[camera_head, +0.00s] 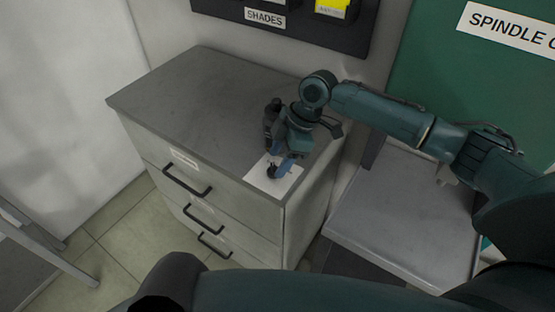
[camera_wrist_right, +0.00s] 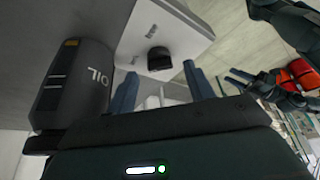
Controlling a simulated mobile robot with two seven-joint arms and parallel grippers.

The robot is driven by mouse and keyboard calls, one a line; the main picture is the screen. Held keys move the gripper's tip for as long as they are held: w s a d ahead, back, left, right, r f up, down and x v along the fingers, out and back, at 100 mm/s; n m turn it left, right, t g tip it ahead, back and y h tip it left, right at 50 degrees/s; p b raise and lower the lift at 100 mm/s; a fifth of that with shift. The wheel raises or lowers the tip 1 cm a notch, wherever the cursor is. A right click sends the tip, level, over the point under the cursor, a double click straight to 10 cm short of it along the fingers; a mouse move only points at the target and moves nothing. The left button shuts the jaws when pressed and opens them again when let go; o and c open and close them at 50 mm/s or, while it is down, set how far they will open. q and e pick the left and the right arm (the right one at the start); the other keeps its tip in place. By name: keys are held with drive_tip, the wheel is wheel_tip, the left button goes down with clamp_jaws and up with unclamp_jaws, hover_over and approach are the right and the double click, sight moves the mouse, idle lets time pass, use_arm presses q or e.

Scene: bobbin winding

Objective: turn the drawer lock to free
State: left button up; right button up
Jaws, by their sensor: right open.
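The drawer lock is a small dark knob (camera_head: 271,171) on a white plate (camera_head: 281,189) at the front right of the grey drawer cabinet (camera_head: 170,90). In the right wrist view the knob (camera_wrist_right: 160,58) stands on the white plate (camera_wrist_right: 190,42), ahead of the fingers. My right gripper (camera_head: 279,169) is open at the lock. In the wrist view its two blue fingers (camera_wrist_right: 160,77) lie to either side of the knob's line, with nothing between them. Contact with the knob cannot be told. A dark, gripper-like part (camera_wrist_right: 240,78) at the right, perhaps my left gripper, is too small to read.
A dark oil container (camera_wrist_right: 80,82) stands close beside the right gripper; it also shows behind it in the head view (camera_head: 270,118). The cabinet's handles (camera_head: 187,183) face front left. A lower grey surface (camera_head: 400,215) is at right. The cabinet top's left part is clear.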

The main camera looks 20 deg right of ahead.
drive_tip(key=shift+x, duration=0.8)
drive_tip(key=shift+c, duration=0.4)
drive_tip(key=c, duration=0.9)
